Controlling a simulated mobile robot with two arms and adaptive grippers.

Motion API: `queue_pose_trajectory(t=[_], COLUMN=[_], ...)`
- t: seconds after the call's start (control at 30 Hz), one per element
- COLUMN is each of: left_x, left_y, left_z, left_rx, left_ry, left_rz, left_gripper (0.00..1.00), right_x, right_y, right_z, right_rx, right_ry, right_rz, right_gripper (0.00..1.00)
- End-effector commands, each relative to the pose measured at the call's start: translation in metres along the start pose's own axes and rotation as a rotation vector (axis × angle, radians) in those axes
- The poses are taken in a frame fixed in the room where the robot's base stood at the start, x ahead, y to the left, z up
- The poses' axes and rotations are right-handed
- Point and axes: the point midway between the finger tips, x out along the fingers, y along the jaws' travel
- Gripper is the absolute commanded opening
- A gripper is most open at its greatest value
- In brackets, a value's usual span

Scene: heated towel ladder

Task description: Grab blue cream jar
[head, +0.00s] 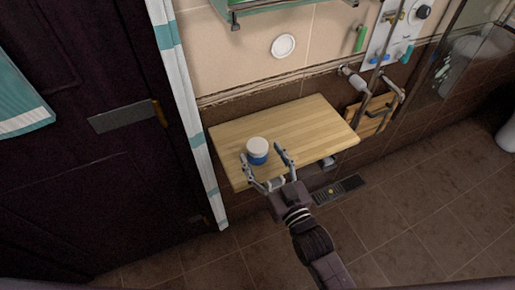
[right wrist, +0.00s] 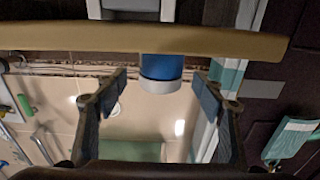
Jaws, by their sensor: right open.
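The blue cream jar (head: 257,156) has a white lid and stands upright on the light wooden shelf (head: 305,120), near its front left part. My right gripper (head: 261,152) is open at the shelf's front edge, with its fingers reaching toward the jar, one to each side. In the right wrist view, which is upside down, the jar (right wrist: 161,70) appears between and beyond the open fingers (right wrist: 160,84), with a gap on both sides. The shelf (right wrist: 60,38) shows edge-on there. Nothing is held. My left gripper is out of view.
A striped white and teal towel (head: 183,90) hangs left of the shelf beside a dark door (head: 80,150). Pipes and a valve panel (head: 397,35) are at the right wall. The shelf right of the jar is clear.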

Motion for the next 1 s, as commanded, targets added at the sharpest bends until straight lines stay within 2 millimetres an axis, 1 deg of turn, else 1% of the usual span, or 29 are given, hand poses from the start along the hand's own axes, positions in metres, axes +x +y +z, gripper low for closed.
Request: queue_pose_trajectory(t=[0.03, 0.1, 0.2, 0.3, 0.47, 0.57, 0.9, 0.93, 1.0], left_x=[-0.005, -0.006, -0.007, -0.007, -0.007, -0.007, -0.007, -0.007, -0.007], left_y=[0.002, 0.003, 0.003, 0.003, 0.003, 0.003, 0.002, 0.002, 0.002], left_z=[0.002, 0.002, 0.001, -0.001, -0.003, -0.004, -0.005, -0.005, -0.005], left_rx=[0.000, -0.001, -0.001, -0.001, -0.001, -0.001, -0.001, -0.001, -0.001], left_ry=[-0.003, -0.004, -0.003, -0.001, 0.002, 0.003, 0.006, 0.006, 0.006], left_rz=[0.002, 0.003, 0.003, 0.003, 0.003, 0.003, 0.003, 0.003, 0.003], left_gripper=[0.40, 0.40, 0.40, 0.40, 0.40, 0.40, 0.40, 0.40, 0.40], right_x=[0.009, 0.019, 0.029, 0.032, 0.031, 0.031, 0.031, 0.031, 0.031], right_y=[-0.001, -0.001, -0.001, -0.001, -0.001, -0.001, -0.001, -0.001, -0.001], right_z=[-0.004, -0.002, -0.001, 0.000, 0.000, 0.000, 0.000, 0.000, -0.001], right_rx=[0.000, 0.000, 0.000, 0.000, 0.000, 0.000, -0.001, -0.001, -0.001], right_ry=[0.002, 0.002, 0.001, 0.000, 0.000, 0.000, 0.000, 0.001, 0.001], right_rz=[0.000, 0.001, 0.000, 0.000, 0.000, 0.000, 0.000, 0.000, 0.000], right_gripper=[0.63, 0.63, 0.63, 0.63, 0.63, 0.54, 0.17, 0.15, 0.15])
